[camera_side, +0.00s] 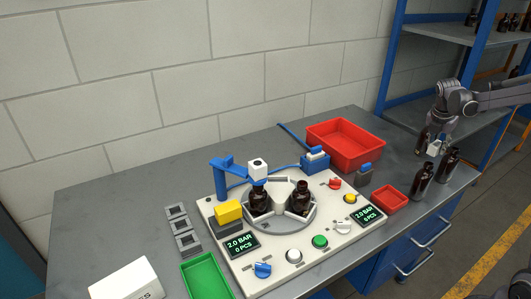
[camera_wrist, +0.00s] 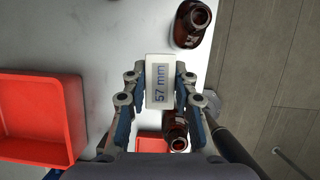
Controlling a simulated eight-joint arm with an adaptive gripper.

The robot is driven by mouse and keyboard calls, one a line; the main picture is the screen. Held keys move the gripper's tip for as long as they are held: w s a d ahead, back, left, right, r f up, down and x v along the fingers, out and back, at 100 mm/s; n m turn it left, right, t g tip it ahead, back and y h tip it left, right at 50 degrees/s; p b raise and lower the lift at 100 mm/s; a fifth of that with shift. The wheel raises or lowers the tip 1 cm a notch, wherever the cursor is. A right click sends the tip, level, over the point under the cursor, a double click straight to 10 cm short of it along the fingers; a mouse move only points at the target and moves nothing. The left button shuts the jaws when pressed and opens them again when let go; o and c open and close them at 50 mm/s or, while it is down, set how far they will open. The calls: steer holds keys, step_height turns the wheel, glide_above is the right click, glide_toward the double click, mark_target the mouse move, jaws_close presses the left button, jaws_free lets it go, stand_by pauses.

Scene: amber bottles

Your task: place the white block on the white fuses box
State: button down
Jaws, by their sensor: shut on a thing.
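The white block (camera_wrist: 159,82), marked "57 mm", is between the two fingers of my gripper (camera_wrist: 160,88) in the wrist view. My gripper is shut on it. In the side view my gripper (camera_side: 438,140) is at the right end of the bench, among the brown bottles there, and the block (camera_side: 433,150) shows small and pale at its fingertips. The white fuses box (camera_side: 128,283) stands at the front left of the bench. The lower frame edge cuts it off, and only the letters "ES" show on its side.
Brown bottles (camera_side: 422,181) (camera_side: 448,163) stand close by my gripper. A small red tray (camera_side: 389,199), a large red bin (camera_side: 367,143) and the white machine panel (camera_side: 300,262) with its blue post (camera_side: 219,180) lie between my gripper and the box. A green tray (camera_side: 207,279) is beside the box.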

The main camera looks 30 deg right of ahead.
step_height(320, 180, up, 13)
steer(key=w+a+n+t, duration=0.1)
steer(key=w+a+n, duration=0.2)
steer(key=w+a, duration=0.6)
steer(key=w+a+n+t+y, duration=0.15)
steer(key=w+a, duration=0.25)
steer(key=a, duration=0.9)
steer(key=w+a+n, duration=0.3)
steer(key=w+a, duration=0.4)
steer(key=a, duration=0.4)
steer(key=n+t+y, duration=0.2)
steer(key=n+y, duration=0.1)
steer(key=n, duration=0.7)
glide_above(135, 270)
steer(key=s, duration=0.2)
steer(key=shift+m, duration=0.25)
steer(key=f, duration=1.2)
steer(key=shift+w+d, duration=0.1)
steer(key=shift+w, duration=0.15)
steer(key=shift+f, duration=2.05)
